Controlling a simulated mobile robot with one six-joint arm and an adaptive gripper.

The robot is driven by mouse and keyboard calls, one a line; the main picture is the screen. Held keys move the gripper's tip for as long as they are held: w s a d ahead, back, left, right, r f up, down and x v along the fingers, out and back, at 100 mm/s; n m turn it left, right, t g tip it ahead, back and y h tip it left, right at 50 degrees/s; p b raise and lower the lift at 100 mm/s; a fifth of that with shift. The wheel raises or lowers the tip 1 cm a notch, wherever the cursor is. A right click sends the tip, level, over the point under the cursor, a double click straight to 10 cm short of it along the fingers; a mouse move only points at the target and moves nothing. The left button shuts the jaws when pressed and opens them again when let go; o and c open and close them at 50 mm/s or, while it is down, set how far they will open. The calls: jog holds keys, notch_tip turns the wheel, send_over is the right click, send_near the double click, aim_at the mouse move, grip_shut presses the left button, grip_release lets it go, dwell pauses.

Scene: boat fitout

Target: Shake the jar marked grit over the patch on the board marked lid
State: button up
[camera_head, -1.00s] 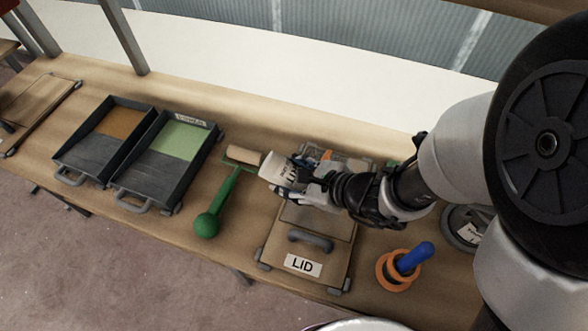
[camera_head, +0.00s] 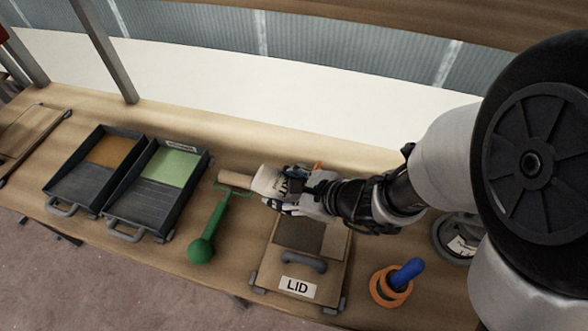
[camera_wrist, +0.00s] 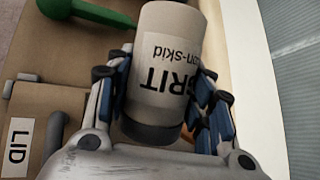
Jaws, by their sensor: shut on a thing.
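My gripper (camera_head: 285,193) is shut on the white jar marked grit (camera_head: 267,181). In the wrist view the jar (camera_wrist: 165,70) shows "GRIT" and "non-skid" upside down, with a dark band at the end near my palm; my fingers (camera_wrist: 165,105) lie on both sides. Whether its mouth is open cannot be told. The board marked lid (camera_head: 262,262) lies on the bench, with a grey handle and a dark patch (camera_head: 297,237) partly under my gripper. The jar is off the patch's upper left in the head view. The board's label (camera_wrist: 18,147) shows in the wrist view.
A green-handled roller (camera_head: 209,228) lies left of the board. Two dark trays, with orange (camera_head: 110,152) and green (camera_head: 168,165) contents, stand farther left. A blue-handled tool in an orange ring (camera_head: 390,286) and a round tin (camera_head: 458,239) are on the right.

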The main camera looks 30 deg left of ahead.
jog(key=shift+w+a+p, duration=1.4)
jog(key=shift+w+a, duration=0.8)
jog(key=shift+w, duration=4.65)
jog(key=shift+s+d+r, duration=0.3)
jog(key=shift+d+r, duration=0.2)
jog(key=shift+d, duration=0.65)
jog(key=shift+s+d+r, duration=0.25)
jog(key=shift+d+r, duration=0.25)
jog(key=shift+d, duration=0.65)
jog(key=shift+s+d+r, duration=0.3)
jog(key=shift+d+r, duration=0.2)
jog(key=shift+d, duration=0.65)
jog(key=shift+s+d+f+b, duration=0.15)
jog(key=shift+s+f+b, duration=0.2)
jog(key=shift+s+b, duration=0.2)
jog(key=shift+s+d+f+b, duration=0.2)
jog(key=shift+s+f+b, duration=0.05)
jog(key=shift+s+b, duration=0.3)
jog(key=shift+s+d+f+b, duration=0.15)
jog(key=shift+s+f+b, duration=0.05)
jog(key=shift+s+b, duration=0.3)
jog(key=shift+s+d+r+b, duration=0.7)
jog(key=shift+s+d, duration=0.95)
jog(key=shift+s, duration=3.55)
jog(key=w+a, duration=0.2)
jog(key=w, duration=0.5)
jog(key=shift+a+r+p, duration=0.15)
jog(key=shift+p, duration=0.25)
